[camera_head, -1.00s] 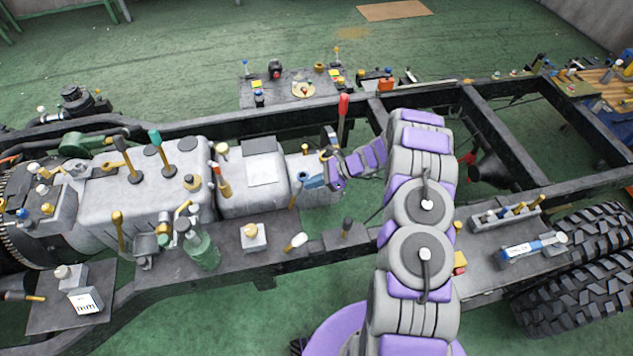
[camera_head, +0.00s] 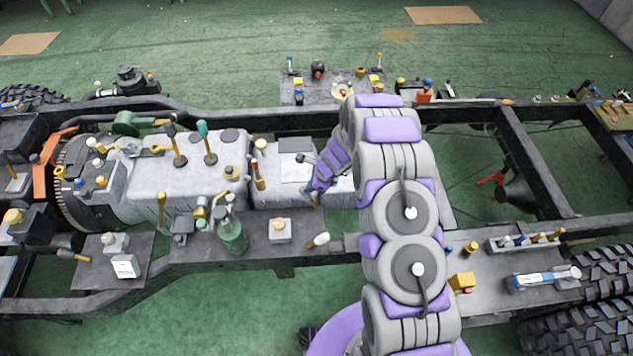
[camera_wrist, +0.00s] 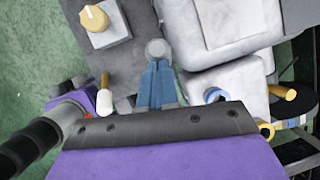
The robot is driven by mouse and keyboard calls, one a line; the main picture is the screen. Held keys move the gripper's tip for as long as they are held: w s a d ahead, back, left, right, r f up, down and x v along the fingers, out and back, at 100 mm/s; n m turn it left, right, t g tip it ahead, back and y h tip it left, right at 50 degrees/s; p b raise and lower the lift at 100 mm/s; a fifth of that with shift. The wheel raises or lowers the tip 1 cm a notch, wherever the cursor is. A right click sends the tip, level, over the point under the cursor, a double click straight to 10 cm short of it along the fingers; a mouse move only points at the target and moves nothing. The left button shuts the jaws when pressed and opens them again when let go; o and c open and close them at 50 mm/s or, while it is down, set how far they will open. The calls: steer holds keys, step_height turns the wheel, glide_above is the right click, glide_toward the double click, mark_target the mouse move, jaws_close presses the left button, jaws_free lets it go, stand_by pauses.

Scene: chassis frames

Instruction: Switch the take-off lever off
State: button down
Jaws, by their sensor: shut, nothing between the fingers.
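Several levers stand on the chassis, and I cannot tell which is the take-off lever. A white-handled lever (camera_head: 318,240) leans on the near rail; it also shows left of my gripper in the wrist view (camera_wrist: 104,95). An orange-handled lever (camera_head: 257,175) stands at the gearbox's left end. My gripper (camera_head: 313,197) is low over the near side of the gearbox. In the wrist view its blue fingers (camera_wrist: 157,82) are shut and empty. A round grey knob shows at their tips; I cannot tell whether they touch it.
The grey gearbox (camera_head: 270,190) with a flat plate (camera_head: 297,145) lies beside my gripper. A white block with a yellow knob (camera_head: 280,230) and a glass bottle (camera_head: 232,235) stand on the near rail. Open frame gaps lie right of my arm.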

steer(key=shift+s+f, duration=0.1)
stand_by(0.5)
steer(key=d+f+v, duration=0.1)
steer(key=d+v, duration=0.1)
steer(key=v, duration=1)
steer(key=shift+d+r+p, duration=0.25)
steer(key=shift+d+p, duration=0.05)
steer(key=shift+d, duration=0.1)
steer(key=shift+d, duration=0.35)
